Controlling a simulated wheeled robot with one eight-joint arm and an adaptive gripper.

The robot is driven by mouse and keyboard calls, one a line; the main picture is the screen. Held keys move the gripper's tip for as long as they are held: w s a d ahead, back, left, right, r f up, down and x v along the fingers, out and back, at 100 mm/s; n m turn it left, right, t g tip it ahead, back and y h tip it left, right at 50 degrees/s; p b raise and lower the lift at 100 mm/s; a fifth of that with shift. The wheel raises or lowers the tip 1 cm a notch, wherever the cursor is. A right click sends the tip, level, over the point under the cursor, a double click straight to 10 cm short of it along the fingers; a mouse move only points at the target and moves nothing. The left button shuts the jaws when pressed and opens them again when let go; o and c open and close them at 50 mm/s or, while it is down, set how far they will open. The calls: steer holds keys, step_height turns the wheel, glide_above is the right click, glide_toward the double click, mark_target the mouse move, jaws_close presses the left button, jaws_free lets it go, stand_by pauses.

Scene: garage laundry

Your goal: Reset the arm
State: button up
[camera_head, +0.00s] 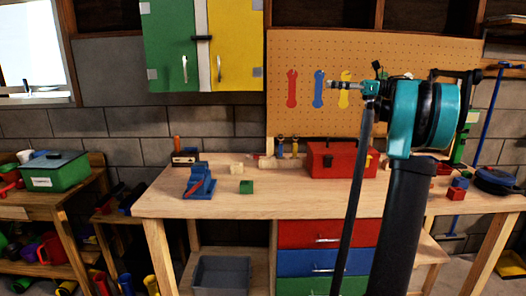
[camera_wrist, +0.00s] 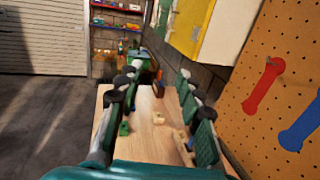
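My gripper (camera_wrist: 155,82) shows in the wrist view with its two fingers well apart and nothing between them. It points along the wooden workbench (camera_wrist: 146,103), above its top. In the head view my arm stands up at the right, in front of the workbench (camera_head: 290,203). The gripper end points left there, at pegboard height, small and seen from the side. My arm hides part of the bench's right side and drawers.
The pegboard (camera_head: 300,52) with hanging wrenches is close by. On the bench are a blue vise (camera_head: 200,186), a green block (camera_head: 246,187) and a red toolbox (camera_head: 333,162). Green and yellow cabinets (camera_head: 235,45) hang upper left. The bench's front middle is clear.

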steer(key=w+a+r+m+t+h, duration=0.1)
steer(key=w+r+m+t+h, duration=0.3)
steer(key=m+t, duration=0.7)
steer(key=s+d+f+m+h, duration=0.25)
steer(key=f+m+h, duration=0.35)
steer(key=f+m, duration=0.35)
steer(key=s+d+f+m+h, duration=0.2)
steer(key=s+f+m+h, duration=0.2)
steer(key=f+m+h, duration=0.5)
steer(key=s+d+f+m+h, duration=0.25)
steer(key=f+m, duration=0.45)
steer(key=m, duration=0.5)
steer(key=s+a+f+m+g+y, duration=0.1)
steer(key=s+a+f+m+g, duration=0.2)
steer(key=s+f, duration=0.7)
steer(key=s+a+f+m+g+y, duration=0.1)
steer(key=s+a+f+m+g, duration=0.2)
steer(key=s+f, duration=0.7)
steer(key=s+a+f+m+g+y, duration=0.2)
steer(key=s+a+f+g, duration=0.4)
steer(key=s+f, duration=0.5)
steer(key=shift+s+a+m, duration=0.5)
steer(key=shift+s+m, duration=0.05)
steer(key=shift+s, duration=0.5)
steer(key=shift+r, duration=0.1)
